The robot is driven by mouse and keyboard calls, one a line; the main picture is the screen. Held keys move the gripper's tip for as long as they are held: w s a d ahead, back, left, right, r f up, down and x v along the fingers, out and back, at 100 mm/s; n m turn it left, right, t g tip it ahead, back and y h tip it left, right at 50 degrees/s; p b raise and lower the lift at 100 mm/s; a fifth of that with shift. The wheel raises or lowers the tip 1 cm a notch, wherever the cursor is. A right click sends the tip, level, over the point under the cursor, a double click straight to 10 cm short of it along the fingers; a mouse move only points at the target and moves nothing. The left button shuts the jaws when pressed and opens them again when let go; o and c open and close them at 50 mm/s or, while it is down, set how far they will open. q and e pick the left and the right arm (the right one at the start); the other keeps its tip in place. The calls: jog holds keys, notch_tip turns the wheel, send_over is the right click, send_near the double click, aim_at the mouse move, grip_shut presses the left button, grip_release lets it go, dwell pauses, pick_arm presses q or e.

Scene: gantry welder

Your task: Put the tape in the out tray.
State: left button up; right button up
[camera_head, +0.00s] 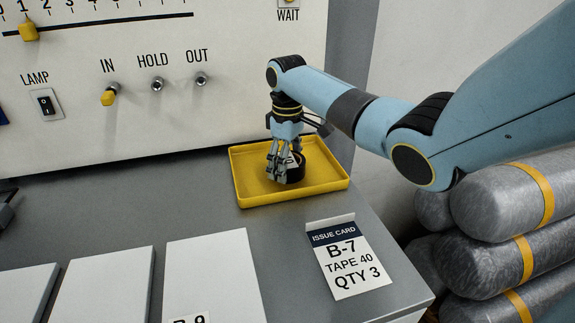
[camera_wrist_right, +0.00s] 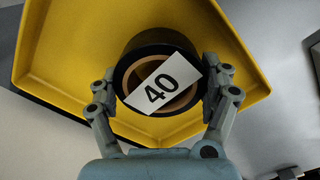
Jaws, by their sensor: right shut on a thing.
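A black roll of tape (camera_head: 293,170) with a white label is at the yellow tray (camera_head: 246,191) in the head view. In the right wrist view the tape (camera_wrist_right: 128,70) shows a tan core and a label reading 40, with the yellow tray (camera_wrist_right: 50,50) behind it. My right gripper (camera_head: 283,174) is over the tray with its fingers shut on the tape. In the wrist view the gripper's fingers (camera_wrist_right: 160,97) sit on both sides of the roll. I cannot tell whether the tape touches the tray floor.
An issue card (camera_head: 347,258) reading B-7, TAPE 40, QTY 3 stands in front of the tray. White boxes or panels (camera_head: 212,275) line the front left. A control panel (camera_head: 130,120) with switches rises behind. Grey cylinders (camera_head: 500,205) are stacked at the right.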

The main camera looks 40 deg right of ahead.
aim_at(288, 160)
pick_arm(q)
jog(key=shift+s, duration=0.35)
pick_arm(e)
jog(key=shift+f, duration=0.5)
jog(key=o, duration=1.2)
jog(key=shift+f, duration=0.1)
jog(key=shift+c, duration=0.2)
pick_arm(q)
jog(key=shift+w+f+b, duration=0.15)
jog(key=shift+f+b, duration=0.45)
pick_arm(e)
notch_tip(288, 160, up, 12)
